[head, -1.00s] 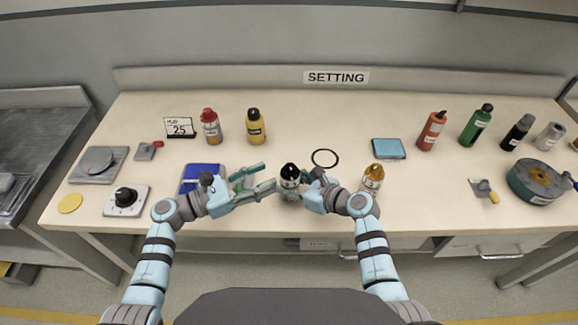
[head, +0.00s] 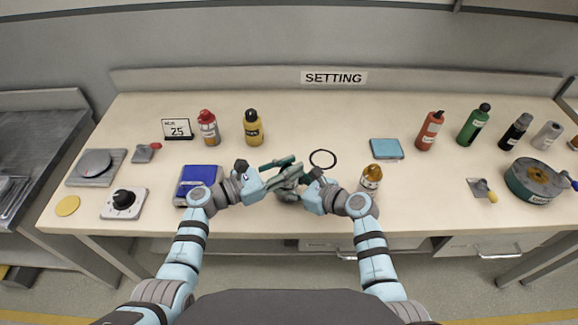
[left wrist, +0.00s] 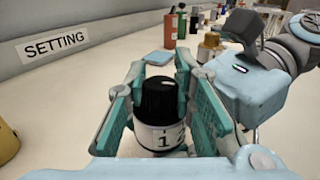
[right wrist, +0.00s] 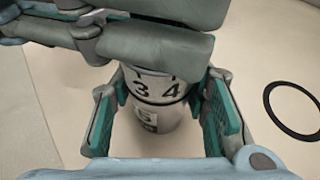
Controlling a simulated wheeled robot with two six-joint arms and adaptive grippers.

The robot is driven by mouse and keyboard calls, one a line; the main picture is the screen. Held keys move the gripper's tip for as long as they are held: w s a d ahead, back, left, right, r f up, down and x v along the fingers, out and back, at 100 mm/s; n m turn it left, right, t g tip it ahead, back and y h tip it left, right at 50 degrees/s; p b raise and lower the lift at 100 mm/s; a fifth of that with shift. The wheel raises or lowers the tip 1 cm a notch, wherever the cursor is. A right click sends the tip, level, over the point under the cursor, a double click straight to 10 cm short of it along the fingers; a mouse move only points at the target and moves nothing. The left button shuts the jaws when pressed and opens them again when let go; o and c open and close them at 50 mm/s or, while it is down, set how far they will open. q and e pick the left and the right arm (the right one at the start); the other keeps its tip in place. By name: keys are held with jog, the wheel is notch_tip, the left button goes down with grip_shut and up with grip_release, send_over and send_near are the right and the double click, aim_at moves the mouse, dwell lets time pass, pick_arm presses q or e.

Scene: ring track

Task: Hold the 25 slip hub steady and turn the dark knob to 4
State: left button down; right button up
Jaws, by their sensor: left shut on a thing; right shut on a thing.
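The hub stands upright at the front middle of the bench, mostly hidden between my grippers in the head view. Its dark knob (left wrist: 156,97) shows in the left wrist view, above a white band with a 1 and part of another figure. In the right wrist view the band (right wrist: 158,86) shows 3 and 4, and the grey hub body (right wrist: 150,115) below has a partly readable label with a 5. My left gripper (head: 287,174) is shut on the dark knob from above the right one. My right gripper (head: 300,188) is shut on the hub body.
A black ring (head: 322,159) lies behind the grippers. A blue box (head: 198,180) is to the left and an amber-topped bottle (head: 371,178) to the right.

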pick_arm(q)
jog(key=shift+f+n+t+y, duration=0.1)
jog(key=shift+n+t+y, duration=0.5)
jog(key=shift+t, duration=0.4)
jog(key=shift+n+t+y, duration=0.8)
jog(key=shift+n+t, duration=0.2)
jog(key=shift+t, duration=0.1)
jog(key=c, duration=1.3)
grip_release()
